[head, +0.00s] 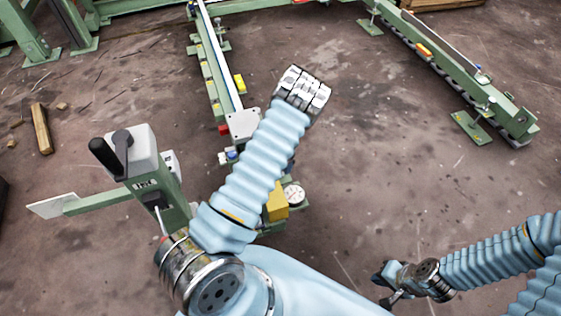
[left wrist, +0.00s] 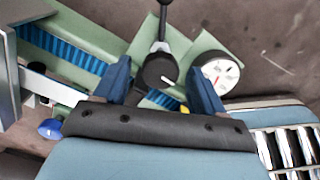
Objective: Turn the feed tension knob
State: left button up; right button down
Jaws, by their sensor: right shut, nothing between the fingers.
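The knob, a round black dial with a white mark (left wrist: 158,74), shows in the left wrist view. My left gripper (left wrist: 161,68) is open, with one blue finger on each side of the knob and a visible gap to each. I cannot tell how far above the knob the fingers are. In the head view, my left arm covers the knob and the left gripper. My right gripper (head: 387,281) is shut and empty over bare floor at the lower right, well away from the machine.
A white dial gauge (left wrist: 220,73) sits right of the knob; it also shows in the head view (head: 293,194). A black lever (left wrist: 161,22) rises behind the knob. A green post with a black crank (head: 107,156) stands left of my left arm. A green rail (head: 215,70) runs away behind.

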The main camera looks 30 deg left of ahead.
pick_arm(q)
notch_tip(320, 180, up, 14)
jog(key=p, duration=0.1)
jog(key=shift+p, duration=0.35)
jog(key=shift+f, duration=0.1)
dwell(0.4)
